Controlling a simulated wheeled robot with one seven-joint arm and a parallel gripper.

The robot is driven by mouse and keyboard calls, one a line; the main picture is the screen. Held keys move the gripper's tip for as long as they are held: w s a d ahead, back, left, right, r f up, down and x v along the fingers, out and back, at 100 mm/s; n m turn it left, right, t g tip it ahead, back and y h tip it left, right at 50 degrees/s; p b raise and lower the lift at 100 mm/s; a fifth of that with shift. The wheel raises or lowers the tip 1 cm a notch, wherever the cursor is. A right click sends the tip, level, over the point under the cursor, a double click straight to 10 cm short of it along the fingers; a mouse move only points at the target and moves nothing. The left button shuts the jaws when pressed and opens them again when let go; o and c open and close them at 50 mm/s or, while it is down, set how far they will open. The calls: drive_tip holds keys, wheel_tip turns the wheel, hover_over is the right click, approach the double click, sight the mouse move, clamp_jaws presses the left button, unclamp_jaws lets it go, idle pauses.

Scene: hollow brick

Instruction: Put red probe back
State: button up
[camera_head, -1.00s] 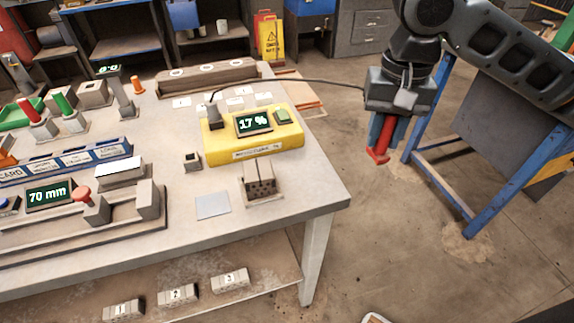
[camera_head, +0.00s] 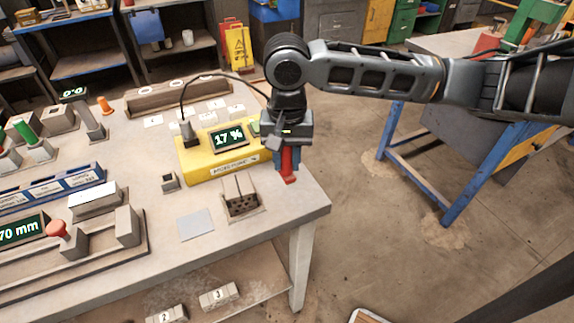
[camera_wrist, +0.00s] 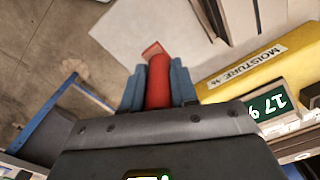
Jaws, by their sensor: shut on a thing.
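My gripper (camera_head: 285,160) is shut on the red probe (camera_head: 289,173), which points down beside the right end of the yellow moisture meter (camera_head: 208,162). In the wrist view, the red probe (camera_wrist: 157,80) sits between the two blue-grey fingers of my gripper (camera_wrist: 158,88). The meter's screen (camera_head: 229,138) reads 17 %. A dark cable (camera_head: 215,75) arcs from a plug (camera_head: 187,130) on the meter towards my gripper. A small block with a dark hole (camera_head: 169,181) stands in front of the meter. Whether the probe tip touches the table cannot be told.
A hollow brick (camera_head: 240,199) stands near the table's front right corner, left of my gripper. A grey plate (camera_head: 196,224) lies beside it. The table (camera_head: 290,208) ends just right of the probe. A blue-legged bench (camera_head: 455,190) stands farther right.

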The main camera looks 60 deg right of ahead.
sight(287, 168)
drive_tip(key=shift+f, duration=1.4)
drive_tip(key=shift+f, duration=0.1)
drive_tip(key=o, duration=0.9)
drive_tip(key=shift+o, duration=0.2)
wheel_tip(287, 168, up, 12)
drive_tip(key=shift+r, duration=0.15)
